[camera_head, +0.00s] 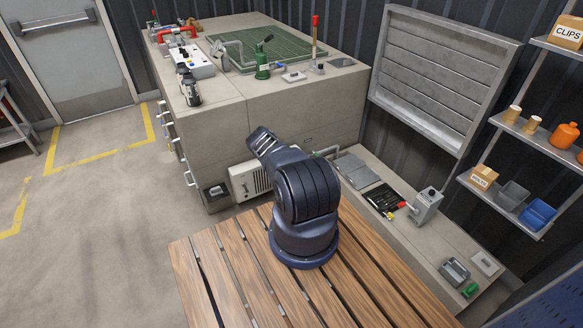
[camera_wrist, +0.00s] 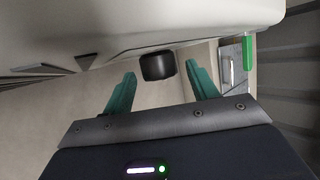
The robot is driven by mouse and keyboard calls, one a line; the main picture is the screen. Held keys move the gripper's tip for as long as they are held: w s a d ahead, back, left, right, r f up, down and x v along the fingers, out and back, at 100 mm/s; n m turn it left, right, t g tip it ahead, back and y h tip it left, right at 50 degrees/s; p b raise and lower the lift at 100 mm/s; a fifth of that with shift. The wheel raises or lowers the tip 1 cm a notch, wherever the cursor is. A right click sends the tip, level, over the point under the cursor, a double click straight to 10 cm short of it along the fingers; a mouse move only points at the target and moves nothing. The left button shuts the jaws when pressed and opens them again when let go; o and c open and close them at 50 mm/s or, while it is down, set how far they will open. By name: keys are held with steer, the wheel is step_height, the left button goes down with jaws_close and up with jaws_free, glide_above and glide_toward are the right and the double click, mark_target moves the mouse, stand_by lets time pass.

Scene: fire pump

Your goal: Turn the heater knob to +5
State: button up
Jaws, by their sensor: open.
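The heater (camera_head: 247,181) is a cream box with dark vent slots, low against the front of the big grey block in the head view. In the wrist view its pale casing (camera_wrist: 110,28) fills the upper left, with dark triangle marks on it. The black heater knob (camera_wrist: 157,65) sticks out below the casing. My gripper (camera_wrist: 160,72) is open, with its two teal fingertips on either side of the knob and a visible gap on each side. The knob's setting cannot be read. In the head view my arm hides the gripper and the knob.
The slatted wooden platform (camera_head: 215,275) lies under my arm. The big grey block (camera_head: 300,118) stands close behind the heater. A low grey ledge (camera_head: 415,235) with a switch box (camera_head: 427,205) runs to the right. The concrete floor (camera_head: 95,215) at left is open.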

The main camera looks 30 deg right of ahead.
steer(key=v, duration=1)
steer(key=shift+r, duration=0.2)
stand_by(0.3)
steer(key=shift+s+a, duration=0.1)
steer(key=s+d+f+n+t+y, duration=0.15)
steer(key=d+n+t, duration=0.55)
steer(key=n, duration=1.2)
steer(key=s+f+n+t+y, duration=0.25)
steer(key=s+n+y, duration=0.3)
steer(key=n, duration=1.05)
steer(key=f+x, duration=0.1)
steer(key=x, duration=1)
steer(key=shift+w+g, duration=0.25)
steer(key=shift+g, duration=0.1)
